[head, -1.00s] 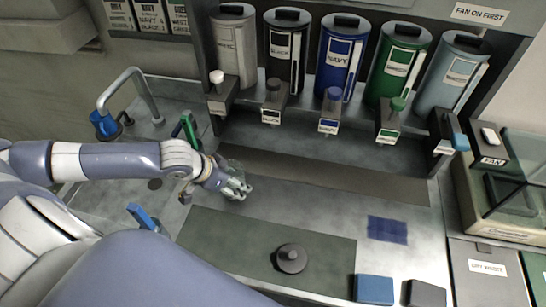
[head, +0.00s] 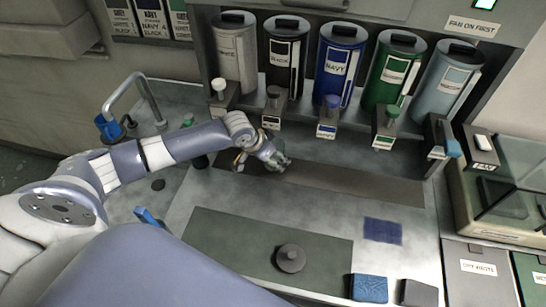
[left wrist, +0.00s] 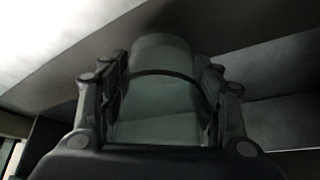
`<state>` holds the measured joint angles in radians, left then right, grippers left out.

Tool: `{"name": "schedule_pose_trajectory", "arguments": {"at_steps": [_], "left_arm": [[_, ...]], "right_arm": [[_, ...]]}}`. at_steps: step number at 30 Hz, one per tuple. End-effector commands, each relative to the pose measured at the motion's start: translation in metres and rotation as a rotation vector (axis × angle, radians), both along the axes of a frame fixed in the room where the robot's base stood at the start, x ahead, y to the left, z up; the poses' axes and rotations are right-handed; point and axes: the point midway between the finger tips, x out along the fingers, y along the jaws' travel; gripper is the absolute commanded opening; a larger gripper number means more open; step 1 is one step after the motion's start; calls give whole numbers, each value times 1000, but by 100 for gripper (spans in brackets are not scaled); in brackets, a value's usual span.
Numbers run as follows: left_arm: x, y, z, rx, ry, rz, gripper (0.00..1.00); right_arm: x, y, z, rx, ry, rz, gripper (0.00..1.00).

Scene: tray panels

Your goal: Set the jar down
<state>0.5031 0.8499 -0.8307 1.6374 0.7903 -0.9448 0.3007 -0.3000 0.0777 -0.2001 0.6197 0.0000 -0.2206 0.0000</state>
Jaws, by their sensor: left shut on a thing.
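My left gripper (head: 277,158) is shut on a clear greenish glass jar. In the left wrist view the jar (left wrist: 155,95) sits between the two fingers, with a dark band across it. In the head view the gripper mostly hides the jar, by the long dark strip (head: 340,178) under the dispensers. I cannot tell whether the jar touches the surface. A round dark grey lid-like piece with a knob (head: 290,258) lies on the dark green mat (head: 220,235). My right gripper is not in view.
Several labelled dispensers with taps line the back, among them a black one (head: 285,55) and a navy one (head: 338,65). A tap (head: 130,95) is at the left. A blue cloth square (head: 383,231), a blue sponge (head: 369,288) and a dark block (head: 418,293) lie at the right.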

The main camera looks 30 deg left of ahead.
Motion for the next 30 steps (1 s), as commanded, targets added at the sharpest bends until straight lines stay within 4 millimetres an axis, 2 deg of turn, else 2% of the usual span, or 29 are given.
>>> {"name": "schedule_pose_trajectory", "arguments": {"at_steps": [1, 5, 15, 16, 18, 30], "left_arm": [[0, 0, -4, 0, 3, 0, 19], [0, 0, -13, -2, -1, 0, 19], [-1, 0, -17, 0, -1, 0, 19], [-1, 0, -18, 0, 1, 1, 60], [-1, 1, -18, 1, 1, 0, 76], [-1, 1, -16, 1, 0, 0, 78]], "right_arm": [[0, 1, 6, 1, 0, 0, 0], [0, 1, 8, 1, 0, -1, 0], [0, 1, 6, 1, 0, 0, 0], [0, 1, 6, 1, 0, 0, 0], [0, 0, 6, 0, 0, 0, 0], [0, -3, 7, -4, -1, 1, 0]]}}
